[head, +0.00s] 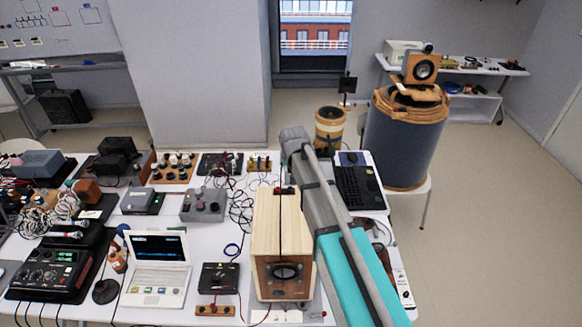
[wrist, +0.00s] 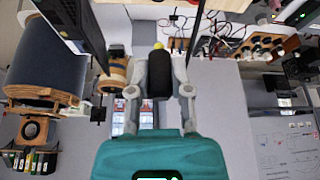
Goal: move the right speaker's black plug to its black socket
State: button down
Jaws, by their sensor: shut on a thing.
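My gripper (wrist: 159,62) is shut on a black plug (wrist: 158,80) in the wrist view. The plug is a short black cylinder with a yellow tip, held between the two grey fingers, clear of any surface. In the head view my arm reaches over the table beside a wooden speaker cabinet (head: 268,225) with a round dark driver facing front; the fingers cannot be made out there. A smaller wooden speaker (head: 421,68) sits on a drum at the back right and also shows in the wrist view (wrist: 34,130). I cannot make out the black socket.
The white table (head: 228,252) is crowded with a laptop (head: 158,265), a grey box with knobs (head: 203,205), loose cables and a black keyboard (head: 358,188). The large blue drum (head: 402,145) stands behind at the right. Floor is free at the right.

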jog(key=b, duration=0.6)
send_over(290, 192)
jog(key=w, duration=0.1)
jog(key=shift+f, duration=2.9)
jog(key=shift+f, duration=0.15)
jog(key=shift+f+b, duration=0.85)
jog(key=shift+b, duration=0.05)
jog(key=shift+c, duration=2.4)
grip_release()
jog(key=shift+r, duration=0.1)
jog(key=shift+r+p, duration=3.65)
jog(key=shift+p, duration=0.15)
jog(key=shift+s+d, duration=0.1)
jog(key=shift+s, duration=0.05)
